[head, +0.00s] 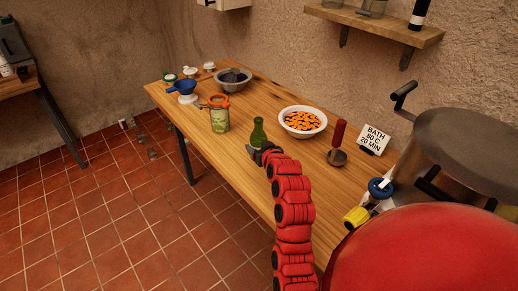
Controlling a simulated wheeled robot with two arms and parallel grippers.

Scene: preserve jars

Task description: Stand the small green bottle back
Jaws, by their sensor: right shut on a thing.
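The small green bottle (258,131) stands upright on the wooden table, near its front edge. My right gripper (259,149) reaches it from the front and is shut on its lower part. The gripper hides the bottle's base, so I cannot tell whether it touches the table top. My left gripper is not in view.
A white bowl of orange pieces (302,122) and a red-handled tool (338,142) are to the right. A sign (374,138) and a large pot (462,150) stand further right. Bare table (262,97) lies behind the bottle.

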